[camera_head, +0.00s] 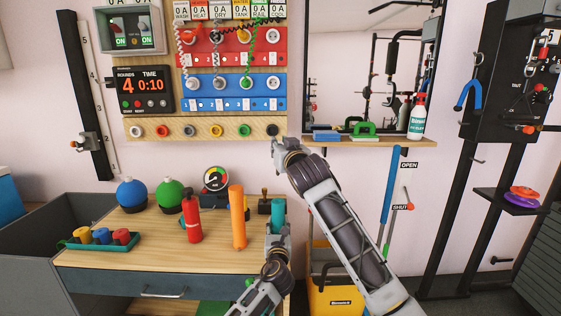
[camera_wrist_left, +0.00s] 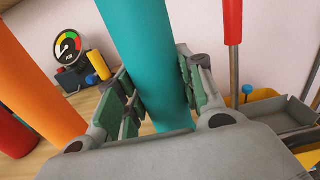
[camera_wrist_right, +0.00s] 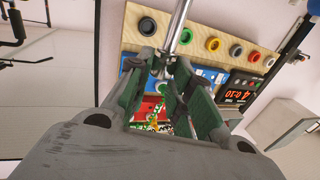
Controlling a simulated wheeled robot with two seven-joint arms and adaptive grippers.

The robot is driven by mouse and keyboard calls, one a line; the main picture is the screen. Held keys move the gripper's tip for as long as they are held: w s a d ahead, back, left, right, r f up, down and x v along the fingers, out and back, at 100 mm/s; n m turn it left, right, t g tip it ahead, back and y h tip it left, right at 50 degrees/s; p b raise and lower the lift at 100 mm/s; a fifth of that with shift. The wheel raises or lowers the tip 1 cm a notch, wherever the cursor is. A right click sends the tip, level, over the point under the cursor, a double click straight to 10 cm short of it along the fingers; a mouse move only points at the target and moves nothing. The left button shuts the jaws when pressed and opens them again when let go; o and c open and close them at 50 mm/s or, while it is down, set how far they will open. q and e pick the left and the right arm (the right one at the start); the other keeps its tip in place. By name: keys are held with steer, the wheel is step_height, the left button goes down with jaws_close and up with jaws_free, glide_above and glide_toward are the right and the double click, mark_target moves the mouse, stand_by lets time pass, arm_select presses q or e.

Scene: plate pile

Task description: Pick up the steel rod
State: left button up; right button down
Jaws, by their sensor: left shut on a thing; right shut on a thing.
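The steel rod (camera_wrist_right: 180,22) shows in the right wrist view as a shiny thin bar running from between the fingers to the top edge. My right gripper (camera_wrist_right: 172,72) is shut on it. In the head view my right gripper (camera_head: 280,147) is in front of the board's lower edge, and I cannot make out the rod there. My left gripper (camera_head: 277,230) is shut on a teal cylinder (camera_head: 278,210) at the table's right end. The teal cylinder (camera_wrist_left: 148,50) stands between its fingers in the left wrist view.
An orange cylinder (camera_head: 237,215) and a red extinguisher-like bottle (camera_head: 191,215) stand left of my left gripper. The wooden board (camera_head: 140,126) with coloured rings is behind my right gripper. A shelf (camera_head: 375,143) with a spray bottle (camera_head: 417,117) is to the right.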

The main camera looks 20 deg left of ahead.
stand_by(0.3)
stand_by(0.4)
arm_select(q)
steer(key=o, duration=1.4)
steer(key=shift+c, duration=0.2)
steer(key=shift+s, duration=0.15)
steer(key=v, duration=1.1)
steer(key=shift+s, duration=0.3)
steer(key=shift+d, duration=0.15)
